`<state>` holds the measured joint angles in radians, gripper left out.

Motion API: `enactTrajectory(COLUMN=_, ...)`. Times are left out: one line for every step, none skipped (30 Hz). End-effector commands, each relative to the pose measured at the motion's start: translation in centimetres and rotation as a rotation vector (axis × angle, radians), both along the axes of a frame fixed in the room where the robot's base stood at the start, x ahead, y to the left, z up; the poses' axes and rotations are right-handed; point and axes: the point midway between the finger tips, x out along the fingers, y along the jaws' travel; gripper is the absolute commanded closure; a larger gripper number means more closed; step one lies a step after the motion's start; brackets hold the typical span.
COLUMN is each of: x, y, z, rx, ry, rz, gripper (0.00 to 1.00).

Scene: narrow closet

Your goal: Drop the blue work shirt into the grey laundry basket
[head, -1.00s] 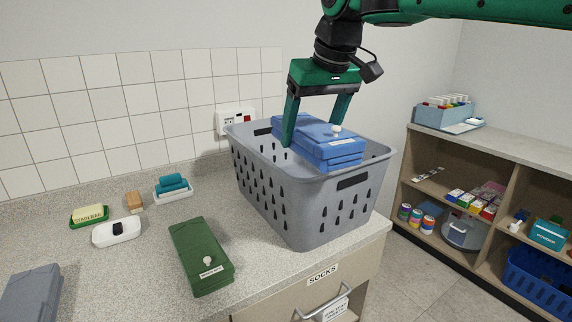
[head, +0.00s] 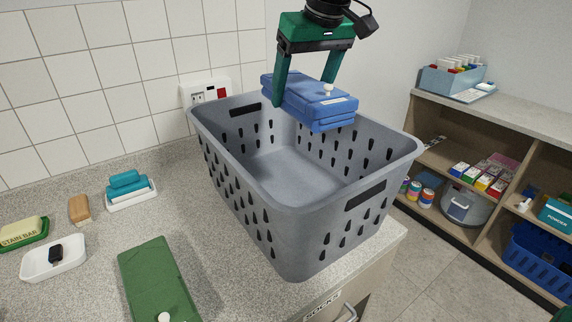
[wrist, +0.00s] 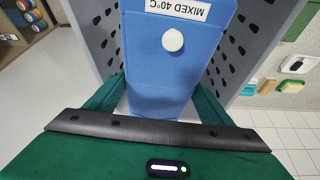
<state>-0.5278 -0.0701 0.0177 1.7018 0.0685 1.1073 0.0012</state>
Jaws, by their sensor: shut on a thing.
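The blue work shirt (head: 308,101) is a folded blue bundle with a white knob and a label on top. My gripper (head: 306,92) is shut on it, one finger on each side, and holds it over the far part of the grey laundry basket (head: 232,178). The basket stands on the counter and its visible floor is bare. In the wrist view the shirt (wrist: 165,75) fills the middle between my green fingers, with a label reading "MIXED 40°C". The basket's perforated walls (wrist: 95,35) show on both sides. The shirt's underside is hidden.
A green folded bundle (head: 158,280) lies on the counter left of the basket. A stain bar (head: 22,232), a brown block (head: 79,209), a white dish (head: 54,258) and a tray with teal items (head: 130,193) stand farther left. A tiled wall is behind; shelves (head: 500,140) stand right.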

Motion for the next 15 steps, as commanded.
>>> enactTrajectory(x=-0.1, y=0.2, z=-0.6, rx=-0.001, ry=0.001, rz=0.003, gripper=0.55)
enactTrajectory(x=-0.1, y=0.3, z=-1.0, rx=-0.001, ry=0.001, rz=0.005, gripper=0.55)
enactTrajectory(x=-0.2, y=0.4, z=-1.4, rx=0.000, ry=0.002, rz=0.007, gripper=0.55)
enactTrajectory(x=-0.2, y=0.5, z=-1.7, rx=0.000, ry=0.001, rz=0.008, gripper=0.55)
enactTrajectory(x=-0.2, y=0.6, z=-2.1, rx=-0.001, ry=0.001, rz=0.009, gripper=0.55)
enactTrajectory(x=-0.2, y=0.6, z=-2.5, rx=0.000, ry=0.001, rz=0.010, gripper=0.55)
enactTrajectory(x=-0.2, y=0.6, z=-2.8, rx=0.000, ry=0.001, rz=0.010, gripper=0.55)
enactTrajectory(x=-0.2, y=0.7, z=-3.0, rx=0.000, ry=0.000, rz=0.010, gripper=0.55)
enactTrajectory(x=-0.2, y=0.7, z=-3.4, rx=0.000, ry=0.000, rz=0.011, gripper=0.55)
enactTrajectory(x=-0.2, y=0.7, z=-3.6, rx=-0.001, ry=0.001, rz=0.011, gripper=0.55)
enactTrajectory(x=-0.2, y=0.7, z=-3.8, rx=-0.001, ry=0.001, rz=0.011, gripper=0.55)
enactTrajectory(x=-0.2, y=0.7, z=-4.0, rx=0.000, ry=0.000, rz=0.011, gripper=0.55)
enactTrajectory(x=-0.2, y=0.7, z=-4.1, rx=0.000, ry=-0.001, rz=0.011, gripper=0.55)
enactTrajectory(x=-0.2, y=0.7, z=-4.3, rx=0.000, ry=-0.001, rz=0.011, gripper=0.55)
enactTrajectory(x=-0.2, y=0.7, z=-4.4, rx=0.000, ry=-0.001, rz=0.011, gripper=0.55)
